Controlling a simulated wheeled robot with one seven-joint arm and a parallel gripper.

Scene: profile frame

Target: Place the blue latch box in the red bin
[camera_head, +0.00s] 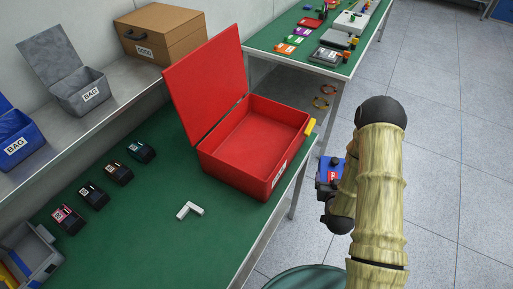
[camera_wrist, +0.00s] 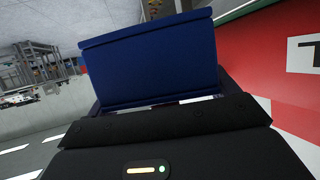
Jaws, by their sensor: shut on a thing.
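The blue latch box (camera_head: 325,173) shows in the head view just right of the table, partly hidden by my arm. My gripper (camera_head: 332,186) is shut on it and holds it in the air, apart from the red bin. In the wrist view the blue latch box (camera_wrist: 150,62) stands up beyond the dark gripper body (camera_wrist: 175,135); the fingertips are hidden. The red bin (camera_head: 232,177) sits on the green table with its lid raised at the left and its inside empty. Its red labelled wall fills the right of the wrist view (camera_wrist: 290,85).
Several small dark devices (camera_head: 119,173) and a white angled piece (camera_head: 189,210) lie left of the bin. A yellow piece (camera_head: 310,127) is at the bin's right edge. Open floor lies right.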

